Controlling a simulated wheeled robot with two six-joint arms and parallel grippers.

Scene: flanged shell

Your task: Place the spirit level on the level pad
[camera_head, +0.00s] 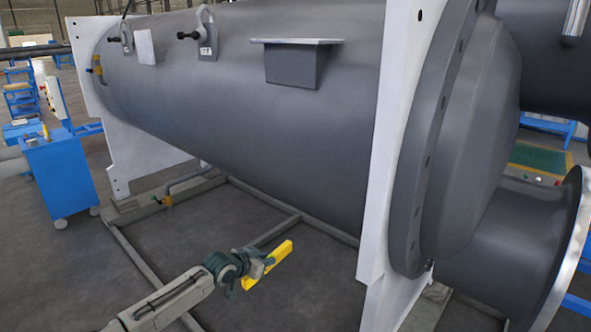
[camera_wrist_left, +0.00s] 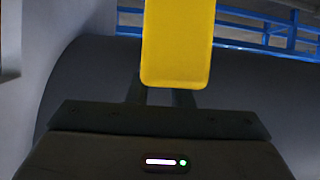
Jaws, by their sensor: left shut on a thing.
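The yellow spirit level (camera_head: 269,264) is held by my left gripper (camera_head: 258,267) at the lower middle of the head view, in front of the shell and below it. In the left wrist view the level (camera_wrist_left: 177,45) stands out from between the two dark fingers (camera_wrist_left: 160,95), which are shut on it. The level pad (camera_head: 297,42) is a flat, light-topped plate on a grey bracket on the shell's side, up and to the right of the gripper, well apart from the level. My right gripper is not in view.
The big grey shell (camera_head: 240,120) fills the middle, between white end plates (camera_head: 393,150). Lugs with dark pins (camera_head: 205,35) and a white tag plate (camera_head: 145,47) are left of the pad. Floor rails (camera_head: 140,255) run below. A blue cart (camera_head: 62,175) stands at the left.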

